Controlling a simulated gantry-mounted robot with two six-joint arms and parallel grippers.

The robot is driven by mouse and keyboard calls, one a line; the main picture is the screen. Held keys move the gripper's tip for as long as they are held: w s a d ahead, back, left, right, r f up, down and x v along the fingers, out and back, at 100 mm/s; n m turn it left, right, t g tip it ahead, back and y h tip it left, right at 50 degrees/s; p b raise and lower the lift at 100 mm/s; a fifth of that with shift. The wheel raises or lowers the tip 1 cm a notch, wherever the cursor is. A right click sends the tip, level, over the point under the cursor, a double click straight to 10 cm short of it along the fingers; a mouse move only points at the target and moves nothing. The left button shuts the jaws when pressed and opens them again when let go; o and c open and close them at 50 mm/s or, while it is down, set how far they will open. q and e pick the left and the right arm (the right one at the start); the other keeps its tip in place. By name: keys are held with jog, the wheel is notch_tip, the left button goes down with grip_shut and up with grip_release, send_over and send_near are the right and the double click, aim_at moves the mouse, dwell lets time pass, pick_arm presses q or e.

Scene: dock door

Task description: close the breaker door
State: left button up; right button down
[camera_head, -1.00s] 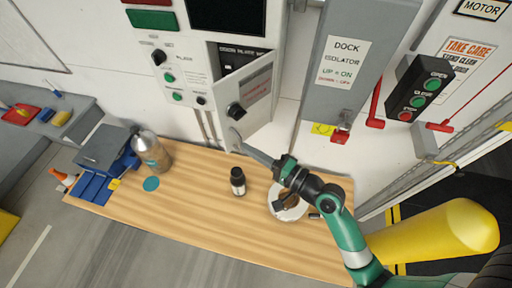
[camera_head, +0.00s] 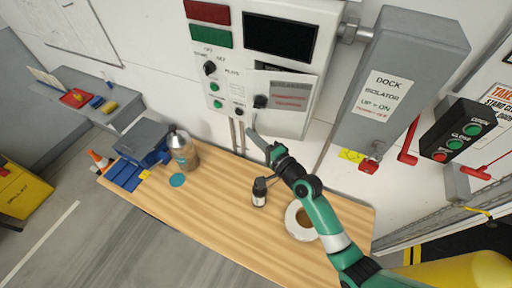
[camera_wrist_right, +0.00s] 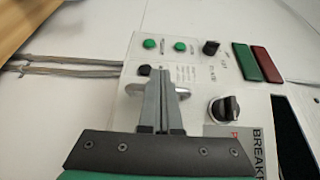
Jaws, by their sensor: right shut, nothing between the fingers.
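The breaker door (camera_head: 283,117) is a pale panel with a black knob and a grey and red label, on the white control cabinet. It sits close to the cabinet face, with a dark gap along its top edge, so it looks slightly ajar. Its black knob also shows in the right wrist view (camera_wrist_right: 225,108). My right gripper (camera_head: 254,136) is shut and empty, its fingertips at the door's lower left corner. In the right wrist view its closed fingers (camera_wrist_right: 160,100) lie over the panel beside the knob. I cannot tell whether they touch the door. My left gripper is out of view.
The grey dock isolator box (camera_head: 400,70) and red lever (camera_head: 408,142) are to the right.

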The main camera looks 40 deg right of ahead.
jog(key=shift+w+d+b, duration=0.7)
jog(key=shift+w+d, duration=0.35)
jog(key=shift+w, duration=0.3)
jog(key=s+a+p, duration=0.7)
jog(key=a+p, duration=0.4)
jog(key=shift+s+a+r+p, duration=0.15)
jog(key=shift+s+a+p, duration=0.15)
jog(key=shift+a, duration=0.1)
